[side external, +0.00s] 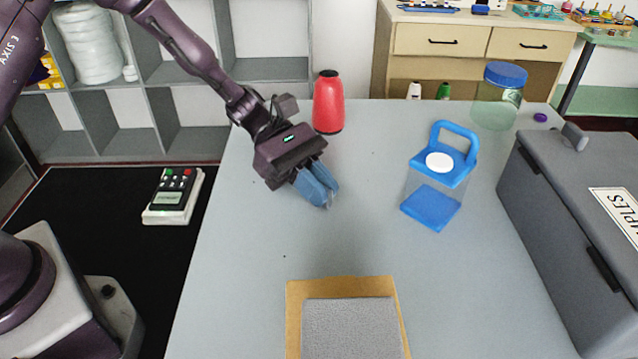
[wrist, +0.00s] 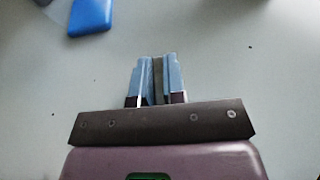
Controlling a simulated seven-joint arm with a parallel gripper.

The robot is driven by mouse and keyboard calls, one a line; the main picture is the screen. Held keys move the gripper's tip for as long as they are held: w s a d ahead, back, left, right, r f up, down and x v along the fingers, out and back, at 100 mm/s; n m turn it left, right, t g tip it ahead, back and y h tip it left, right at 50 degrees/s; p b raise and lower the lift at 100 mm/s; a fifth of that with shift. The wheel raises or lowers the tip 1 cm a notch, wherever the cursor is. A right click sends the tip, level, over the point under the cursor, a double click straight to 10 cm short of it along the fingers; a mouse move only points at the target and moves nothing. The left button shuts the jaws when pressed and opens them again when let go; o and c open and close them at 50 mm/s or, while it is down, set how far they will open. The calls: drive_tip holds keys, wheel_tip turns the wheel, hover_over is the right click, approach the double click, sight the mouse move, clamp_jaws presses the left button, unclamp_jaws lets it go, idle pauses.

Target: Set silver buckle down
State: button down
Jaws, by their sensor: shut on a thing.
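My gripper (side external: 322,194) has blue fingers and points down over the grey counter, in front of the red bottle and left of the blue-lidded clear box. It is shut on a thin grey piece, which I take to be the silver buckle (wrist: 158,78). In the wrist view the buckle shows as a narrow strip between the two fingers of my gripper (wrist: 156,75). In the side view the fingers hide nearly all of it. I cannot tell whether it touches the counter.
A red bottle (side external: 328,102) and a clear box with blue handled lid (side external: 444,165) stand on the counter (side external: 250,255). A grey swatch (side external: 350,328) on a tan board (side external: 293,300) lies in front. A grey case (side external: 560,210) is at right. The middle counter is clear.

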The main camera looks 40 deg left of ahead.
drive_tip(key=shift+f, duration=0.15)
drive_tip(key=c, duration=1.2)
unclamp_jaws()
